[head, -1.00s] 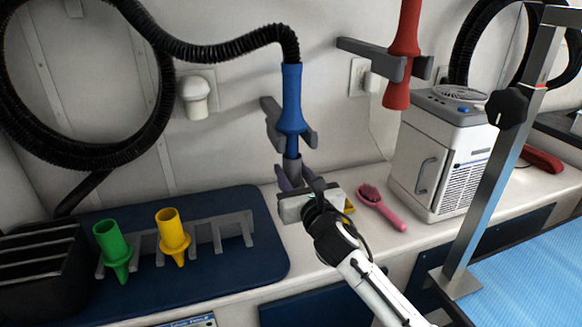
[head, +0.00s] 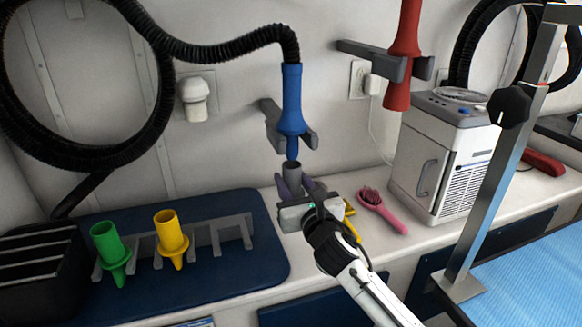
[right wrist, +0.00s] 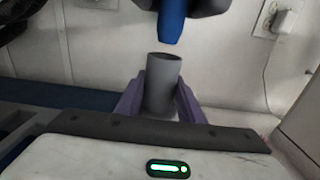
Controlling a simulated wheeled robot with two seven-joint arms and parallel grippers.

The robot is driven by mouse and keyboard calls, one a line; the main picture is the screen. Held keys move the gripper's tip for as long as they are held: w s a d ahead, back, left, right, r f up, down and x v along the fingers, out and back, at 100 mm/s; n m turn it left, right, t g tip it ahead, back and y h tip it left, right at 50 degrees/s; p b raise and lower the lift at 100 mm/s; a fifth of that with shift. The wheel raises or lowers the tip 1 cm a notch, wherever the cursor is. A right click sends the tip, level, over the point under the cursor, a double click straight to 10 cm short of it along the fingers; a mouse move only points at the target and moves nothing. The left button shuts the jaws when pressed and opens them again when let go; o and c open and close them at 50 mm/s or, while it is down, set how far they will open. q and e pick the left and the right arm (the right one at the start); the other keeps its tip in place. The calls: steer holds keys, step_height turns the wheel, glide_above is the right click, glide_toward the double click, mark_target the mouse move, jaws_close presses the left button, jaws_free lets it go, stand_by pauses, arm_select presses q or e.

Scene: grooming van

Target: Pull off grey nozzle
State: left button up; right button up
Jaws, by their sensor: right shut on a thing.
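The grey nozzle (head: 292,169) is apart from the tip of the blue dryer handle (head: 291,100), just below it. My right gripper (head: 294,188) is shut on the nozzle, with its purple fingers on both sides. In the right wrist view the grey nozzle (right wrist: 161,82) stands upright between the fingers, its open top showing. A gap separates it from the blue tip (right wrist: 171,25) above. The blue handle hangs in a grey wall holder (head: 274,125). My left gripper is not in view.
A blue mat (head: 240,275) carries a grey rack (head: 215,232) with a green nozzle (head: 112,250) and a yellow nozzle (head: 171,238). A pink brush (head: 382,211) lies right of my gripper, near a white machine (head: 440,150). A red dryer handle (head: 403,60) hangs at upper right.

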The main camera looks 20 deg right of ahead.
mark_target(295, 185)
steer(key=shift+s+r+p, duration=0.1)
steer(key=shift+s+p, duration=0.7)
steer(key=shift+s, duration=0.7)
steer(key=shift+s+d+p, duration=0.1)
steer(key=shift+s+p, duration=0.4)
steer(key=shift+s, duration=0.85)
steer(key=shift+s+p, duration=0.4)
steer(key=shift+s, duration=1.25)
